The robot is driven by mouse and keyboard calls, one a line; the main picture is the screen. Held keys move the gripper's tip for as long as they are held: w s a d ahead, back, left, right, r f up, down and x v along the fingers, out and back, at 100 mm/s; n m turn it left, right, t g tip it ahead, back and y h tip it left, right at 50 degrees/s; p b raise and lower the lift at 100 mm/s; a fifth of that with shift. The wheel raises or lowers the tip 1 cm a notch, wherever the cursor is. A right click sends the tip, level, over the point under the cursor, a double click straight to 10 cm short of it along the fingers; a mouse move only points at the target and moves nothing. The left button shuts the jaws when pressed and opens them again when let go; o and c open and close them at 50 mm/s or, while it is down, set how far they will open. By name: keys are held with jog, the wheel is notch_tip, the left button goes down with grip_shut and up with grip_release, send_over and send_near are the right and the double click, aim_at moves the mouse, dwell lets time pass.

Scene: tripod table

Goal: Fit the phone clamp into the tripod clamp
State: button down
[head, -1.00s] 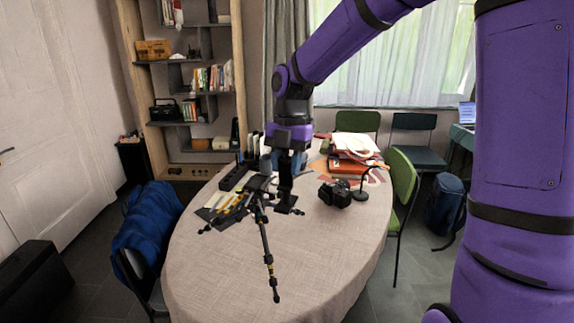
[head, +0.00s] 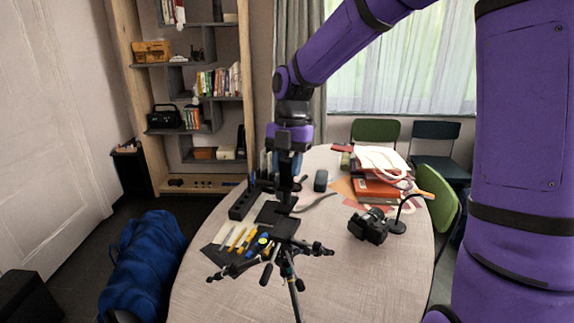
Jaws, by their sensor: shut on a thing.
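The black tripod (head: 286,258) stands at the near part of the table with its legs splayed, one toward me and others to the left and right. A dark, flat tripod clamp (head: 286,229) is on its top. My gripper (head: 286,198) points down just behind and above this top. It is shut on a dark piece, apparently the phone clamp (head: 282,208). The dark parts overlap, so the clamp's outline is unclear. I cannot tell whether it touches the tripod clamp.
A camera (head: 367,227) and a small black stand (head: 397,227) are at right, books (head: 375,188) behind. The table's front right is clear.

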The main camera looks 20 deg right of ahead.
aim_at(285, 184)
jog(key=shift+w, duration=0.55)
jog(key=shift+w+d+x, duration=0.15)
jog(key=shift+x, duration=0.8)
jog(key=shift+w+d+x, duration=0.1)
jog(key=shift+w+x, duration=0.05)
jog(key=shift+x, duration=0.8)
jog(key=shift+w+d+x, duration=0.15)
jog(key=shift+x, duration=0.8)
jog(key=shift+x, duration=0.85)
jog(key=c, duration=0.7)
grip_release()
jog(key=shift+w+d+f, duration=0.1)
jog(key=shift+o, duration=0.2)
jog(key=v, duration=1.1)
